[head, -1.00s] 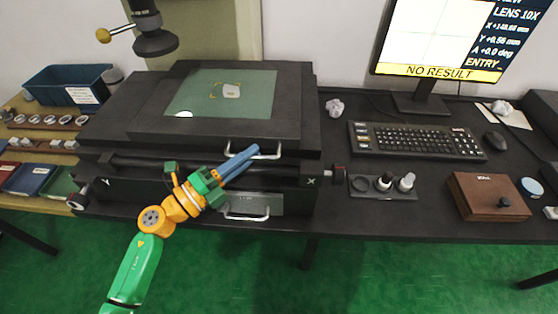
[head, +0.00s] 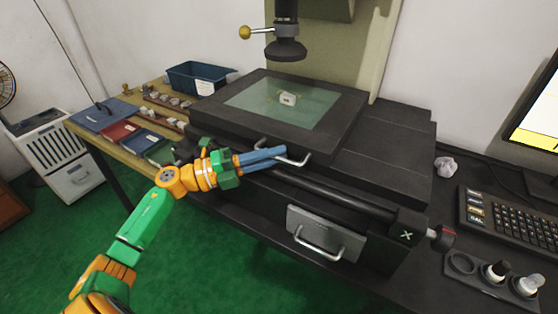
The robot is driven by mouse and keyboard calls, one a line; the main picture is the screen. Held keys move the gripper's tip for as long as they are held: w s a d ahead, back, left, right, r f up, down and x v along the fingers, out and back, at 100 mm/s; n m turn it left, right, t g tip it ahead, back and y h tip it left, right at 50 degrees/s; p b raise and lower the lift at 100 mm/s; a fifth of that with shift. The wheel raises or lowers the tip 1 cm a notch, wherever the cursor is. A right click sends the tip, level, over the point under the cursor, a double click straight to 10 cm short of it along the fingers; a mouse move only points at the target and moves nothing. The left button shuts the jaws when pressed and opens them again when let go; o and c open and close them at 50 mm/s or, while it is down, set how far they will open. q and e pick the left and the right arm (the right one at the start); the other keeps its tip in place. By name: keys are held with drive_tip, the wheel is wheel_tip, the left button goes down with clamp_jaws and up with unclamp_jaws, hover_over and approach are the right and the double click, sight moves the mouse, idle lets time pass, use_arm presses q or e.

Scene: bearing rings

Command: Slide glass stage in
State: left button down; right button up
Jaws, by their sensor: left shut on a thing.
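The glass stage (head: 310,112) is a greenish pane set in a black frame (head: 345,124) on the black measuring machine. A small light-coloured piece (head: 288,99) lies on the glass. A silver handle (head: 298,160) sticks out from the front of the frame. My left gripper (head: 283,155), with blue fingers, is shut on this handle; the fingers cover part of it. The lens column (head: 287,38) hangs above the stage, apart from it. My right gripper is not in view.
A grey panel with a second handle (head: 320,242) is on the front below. The X knob (head: 440,236) is at the right end. A blue bin (head: 200,77) and trays stand on the left bench.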

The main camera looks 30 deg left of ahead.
use_arm(q)
drive_tip(key=shift+r, duration=0.15)
drive_tip(key=c, duration=0.9)
unclamp_jaws()
drive_tip(key=shift+a, duration=0.1)
drive_tip(key=shift+o, duration=0.2)
drive_tip(key=b+v, duration=0.2)
drive_tip(key=v, duration=0.5)
